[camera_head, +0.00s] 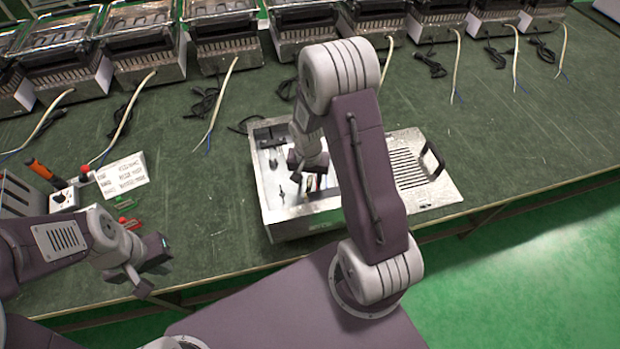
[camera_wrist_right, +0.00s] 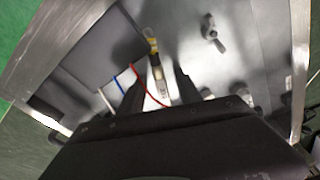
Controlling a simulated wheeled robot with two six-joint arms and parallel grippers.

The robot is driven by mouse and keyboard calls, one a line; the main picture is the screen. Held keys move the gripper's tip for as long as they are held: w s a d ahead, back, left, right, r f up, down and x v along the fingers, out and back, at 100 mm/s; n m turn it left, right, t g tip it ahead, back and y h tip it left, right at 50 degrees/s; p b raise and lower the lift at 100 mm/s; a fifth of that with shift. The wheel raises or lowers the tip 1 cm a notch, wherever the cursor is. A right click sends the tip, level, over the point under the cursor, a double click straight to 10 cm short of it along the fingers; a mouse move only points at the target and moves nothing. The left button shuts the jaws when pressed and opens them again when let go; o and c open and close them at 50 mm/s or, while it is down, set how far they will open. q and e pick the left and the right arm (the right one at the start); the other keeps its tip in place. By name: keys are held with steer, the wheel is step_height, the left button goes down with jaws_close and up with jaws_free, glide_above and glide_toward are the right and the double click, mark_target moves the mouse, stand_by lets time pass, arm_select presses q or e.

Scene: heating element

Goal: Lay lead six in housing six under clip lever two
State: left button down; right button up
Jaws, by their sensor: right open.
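The open metal housing (camera_head: 268,205) stands on the green bench, partly hidden by my right arm. My right gripper (camera_head: 308,182) is inside it, pointing down. In the right wrist view, my right gripper (camera_wrist_right: 157,88) is open, its dark fingers on either side of a lead end (camera_wrist_right: 154,50) with a yellow band. I cannot tell whether they touch it. Red (camera_wrist_right: 148,90), blue (camera_wrist_right: 117,82) and white (camera_wrist_right: 104,100) wires run close by. A small lever-like part (camera_wrist_right: 212,34) is on the housing floor; which clip lever it is, I cannot tell. My left gripper (camera_head: 146,278) is away at the bench's front edge.
A slotted metal panel (camera_head: 425,185) with a black handle adjoins the housing's right. Several toaster-like units (camera_head: 225,40) with loose cables line the back. A white label card (camera_head: 122,175) and an orange-handled tool (camera_head: 42,170) lie left. The bench right of the panel is clear.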

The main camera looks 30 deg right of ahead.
mark_target(309, 179)
steer(key=shift+c, duration=0.9)
steer(key=shift+r, duration=0.1)
jaws_close()
step_height(309, 179, up, 4)
steer(key=shift+f+p, duration=0.1)
steer(key=shift+p, duration=0.35)
steer(key=s+d+r, duration=0.1)
steer(key=s+r, duration=0.6)
steer(key=s, duration=0.4)
steer(key=shift+s+p, duration=0.4)
steer(key=shift+p, duration=0.05)
